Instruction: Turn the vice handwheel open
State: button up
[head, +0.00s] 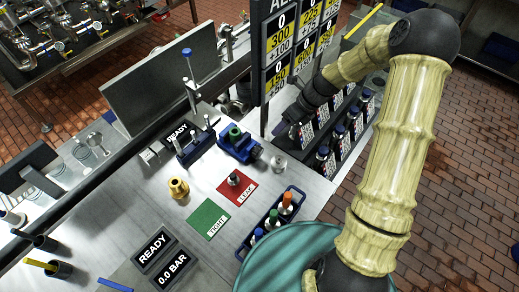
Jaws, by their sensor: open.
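The blue vice (238,146) stands on the grey metal bench, right of the middle of its back part. A green-topped part (235,133) sits at the vice's jaws. The vice's handwheel is too small to make out for sure; the vice's right end lies toward a small silver piece (279,163) on the bench. My gripper (287,128) is open, to the right of the vice and apart from it, near the bench's right edge. Its fingers are small and dark here, and I see nothing held between them.
A red mat (246,194) bears a small dark part, beside a green mat (207,219). A brass fitting (178,187) stands left. A blue caddy (244,247) holds several capped bottles. A number board (262,70) and a bottle rack (343,150) are near my arm.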

aim_at(261, 148)
jog(key=p+x, duration=0.5)
jog(key=x, duration=1.2)
jog(key=shift+f+p, duration=0.15)
jog(key=shift+p, duration=0.2)
jog(key=shift+c, duration=0.5)
jog(key=c, duration=0.9)
